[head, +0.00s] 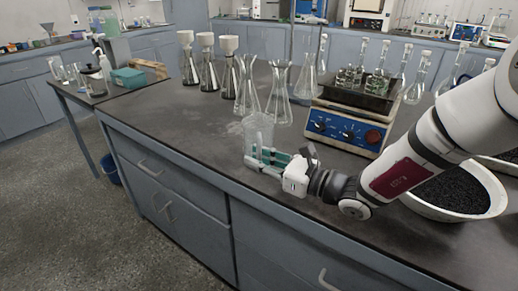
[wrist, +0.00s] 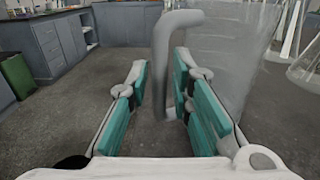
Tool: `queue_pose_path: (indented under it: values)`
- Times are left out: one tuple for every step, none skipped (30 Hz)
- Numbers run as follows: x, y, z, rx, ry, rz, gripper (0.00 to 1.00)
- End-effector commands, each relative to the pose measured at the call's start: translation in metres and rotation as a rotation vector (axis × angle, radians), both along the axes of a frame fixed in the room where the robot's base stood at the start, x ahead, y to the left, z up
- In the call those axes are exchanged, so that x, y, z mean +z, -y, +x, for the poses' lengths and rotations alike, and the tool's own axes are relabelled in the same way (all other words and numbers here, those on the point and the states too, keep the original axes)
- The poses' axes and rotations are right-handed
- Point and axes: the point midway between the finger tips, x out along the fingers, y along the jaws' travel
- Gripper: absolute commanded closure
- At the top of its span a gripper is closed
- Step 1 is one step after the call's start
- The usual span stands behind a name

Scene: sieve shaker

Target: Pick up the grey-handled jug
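The clear jug (head: 258,130) stands on the dark bench top near its front edge. In the wrist view its see-through body (wrist: 232,50) fills the upper right, partly behind my right-hand finger. Its grey handle (wrist: 163,65) hangs between my two fingers, nearer the right-hand one, with a gap to the left-hand one. My gripper (head: 267,157) is low at the jug's front side, its teal pads spread. It also shows open in the wrist view (wrist: 158,88). In the head view the handle is hidden by the gripper.
Conical flasks (head: 279,95) stand just behind the jug. A blue-fronted heating device (head: 344,130) holding flasks is to the right. A white bowl of black granules (head: 490,205) lies under my arm. The bench is clear to the jug's left.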

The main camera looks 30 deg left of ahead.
Motion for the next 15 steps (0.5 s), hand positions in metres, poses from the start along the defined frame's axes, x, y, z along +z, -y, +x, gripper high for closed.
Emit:
queue_pose_path:
  values:
    - [0.0001,0.0001,-0.0001,0.0,0.0,0.0,0.8]
    - [0.0001,0.0002,-0.0001,0.0,0.0,0.0,0.8]
    - [0.0001,0.0002,-0.0001,0.0,0.0,0.0,0.84]
    - [0.0001,0.0002,-0.0002,0.0,0.0,0.0,0.91]
    - [0.0001,0.0002,-0.0002,0.0,0.0,0.0,0.98]
    - [0.0001,0.0003,-0.0002,0.0,0.0,0.0,1.0]
    - [0.0001,0.0003,-0.0002,0.001,0.0,0.0,1.0]
    - [0.0001,0.0003,-0.0002,0.0,0.0,0.0,1.0]
    - [0.0001,0.0003,-0.0002,0.0,0.0,0.0,1.0]
    - [0.0001,0.0003,-0.0002,0.001,0.0,0.0,1.0]
    - [0.001,0.0001,-0.0002,0.001,0.001,0.002,1.0]
    - [0.001,0.0001,-0.0002,0.001,0.001,0.002,1.0]
    - [0.001,0.0001,-0.0002,0.001,0.001,0.002,1.0]
    - [0.001,0.0002,-0.0002,0.001,0.001,0.002,1.0]
    - [0.001,0.0002,-0.0002,0.001,0.001,0.002,1.0]
